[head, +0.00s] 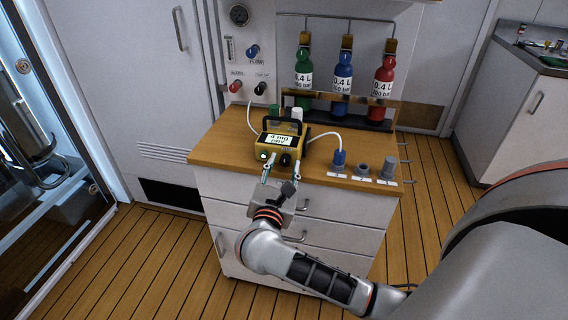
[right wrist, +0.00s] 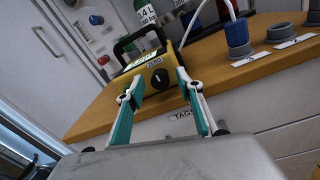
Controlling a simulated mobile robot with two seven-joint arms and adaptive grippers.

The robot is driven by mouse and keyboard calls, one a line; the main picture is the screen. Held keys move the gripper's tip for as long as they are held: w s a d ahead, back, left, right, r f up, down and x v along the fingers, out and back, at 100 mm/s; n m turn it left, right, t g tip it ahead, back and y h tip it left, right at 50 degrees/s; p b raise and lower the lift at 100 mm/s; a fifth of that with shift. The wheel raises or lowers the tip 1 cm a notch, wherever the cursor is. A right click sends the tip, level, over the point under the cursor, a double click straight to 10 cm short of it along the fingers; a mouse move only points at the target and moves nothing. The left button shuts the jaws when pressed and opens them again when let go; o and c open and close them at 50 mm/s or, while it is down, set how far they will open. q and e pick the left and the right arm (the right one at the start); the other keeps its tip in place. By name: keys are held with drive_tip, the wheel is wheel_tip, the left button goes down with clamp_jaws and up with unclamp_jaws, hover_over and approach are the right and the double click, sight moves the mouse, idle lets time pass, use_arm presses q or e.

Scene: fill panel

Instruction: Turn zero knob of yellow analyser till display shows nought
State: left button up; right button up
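The yellow analyser (head: 296,150) stands on the wooden top of the cabinet, with a black handle. Its lit display (head: 278,140) reads what looks like 4 mg, with a smaller line below that I cannot read surely. In the right wrist view the knob (right wrist: 159,79) has a white mark, roughly upright, and shows between my fingertips. My right gripper (head: 281,173) is open and empty in front of the analyser; contact with the knob is not visible. My left gripper is out of view.
A white hose joins the analyser to a blue-capped fitting (head: 339,158); grey fittings (head: 387,168) stand right of it. Green, blue (head: 343,75) and red bottles stand behind. A wall panel (head: 245,55) with a gauge and knobs is behind left. Cabinet drawers are below.

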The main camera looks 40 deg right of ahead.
drive_tip(key=shift+w+d, duration=0.45)
drive_tip(key=shift+d, duration=0.05)
